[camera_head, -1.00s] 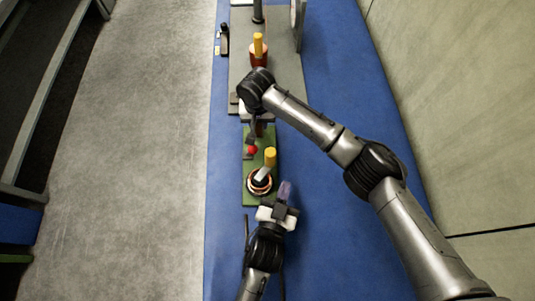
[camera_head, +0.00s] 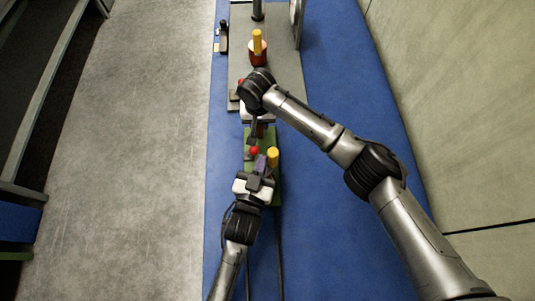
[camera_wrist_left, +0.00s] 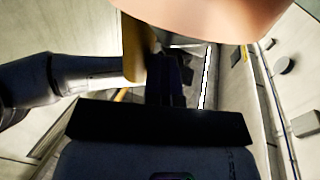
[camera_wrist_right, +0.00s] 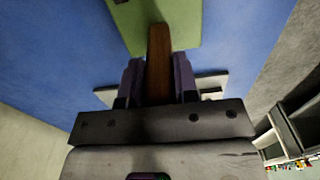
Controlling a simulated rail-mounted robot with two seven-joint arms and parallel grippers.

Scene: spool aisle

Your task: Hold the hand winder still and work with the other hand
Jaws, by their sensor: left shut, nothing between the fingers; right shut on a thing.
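The hand winder's green base (camera_head: 279,184) lies on the blue bench, with an upright yellow peg (camera_head: 273,157) and a red knob (camera_head: 254,150). My right gripper (camera_wrist_right: 158,78) is shut on a brown bar (camera_wrist_right: 158,50) at the far end of the green base. My left gripper (camera_head: 262,165) is over the near part of the base, close beside the yellow peg and red knob, shut and empty. It hides the winder's round spool. In the left wrist view a large pinkish surface (camera_wrist_left: 205,14) fills the top; I cannot tell what it is.
A small black tool (camera_head: 224,37) lies at the bench's left edge. The blue bench (camera_head: 345,110) is clear to the right.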

